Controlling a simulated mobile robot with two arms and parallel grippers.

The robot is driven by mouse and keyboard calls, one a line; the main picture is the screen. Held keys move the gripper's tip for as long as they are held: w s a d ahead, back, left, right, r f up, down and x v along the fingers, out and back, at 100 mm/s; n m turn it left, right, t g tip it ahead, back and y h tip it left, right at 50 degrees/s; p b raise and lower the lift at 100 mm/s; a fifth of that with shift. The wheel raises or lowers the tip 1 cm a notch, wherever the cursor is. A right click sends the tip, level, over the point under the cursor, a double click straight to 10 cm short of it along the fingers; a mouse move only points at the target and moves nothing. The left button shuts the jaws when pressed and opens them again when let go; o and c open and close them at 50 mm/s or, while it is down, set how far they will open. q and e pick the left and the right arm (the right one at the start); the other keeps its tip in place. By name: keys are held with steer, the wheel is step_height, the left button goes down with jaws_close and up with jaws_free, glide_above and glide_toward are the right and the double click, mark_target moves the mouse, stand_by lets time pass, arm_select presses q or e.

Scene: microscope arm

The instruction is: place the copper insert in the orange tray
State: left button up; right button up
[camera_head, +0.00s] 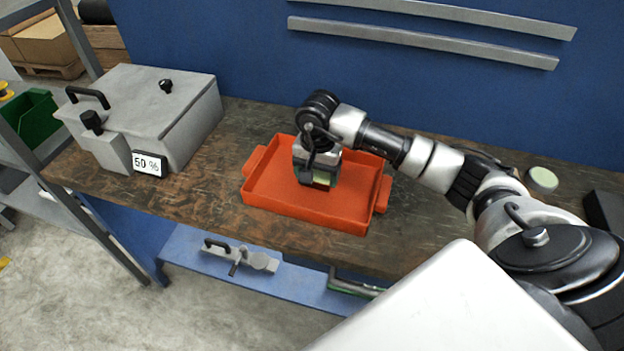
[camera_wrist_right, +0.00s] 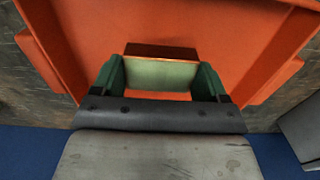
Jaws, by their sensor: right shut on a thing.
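The orange tray (camera_head: 290,212) lies on the workbench in the head view, and its floor and walls fill much of the right wrist view (camera_wrist_right: 230,30). My right gripper (camera_head: 318,182) is over the inside of the tray, pointing down. In the right wrist view its green fingers (camera_wrist_right: 160,78) are shut on the copper insert (camera_wrist_right: 160,72), a small block with a pale green face and a copper-brown edge. I cannot tell whether the insert touches the tray floor. The gripper partly hides it in the head view. My left gripper is not in view.
A grey machine (camera_head: 150,100) with a "50 %" display stands left of the tray on the wooden workbench (camera_head: 225,150). A pale green round piece (camera_head: 541,180) lies at the right. A blue wall (camera_head: 400,80) with metal rails stands behind. A lower shelf (camera_head: 200,262) holds a clamp-like tool.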

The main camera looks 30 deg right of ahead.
mark_target(312, 194)
steer(key=shift+w+a+f, duration=0.3)
steer(key=shift+w+f, duration=0.05)
steer(key=shift+w, duration=0.25)
step_height(312, 194, down, 4)
steer(key=shift+r+p, duration=0.25)
steer(key=shift+p, duration=0.4)
steer(key=shift+f, duration=0.3)
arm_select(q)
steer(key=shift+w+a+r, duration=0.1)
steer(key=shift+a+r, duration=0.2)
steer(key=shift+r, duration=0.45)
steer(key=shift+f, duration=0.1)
arm_select(e)
steer(key=shift+f+b, duration=0.2)
steer(key=shift+b, duration=0.1)
steer(key=o, duration=1.3)
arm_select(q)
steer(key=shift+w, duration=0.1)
arm_select(e)
steer(key=shift+r, duration=0.1)
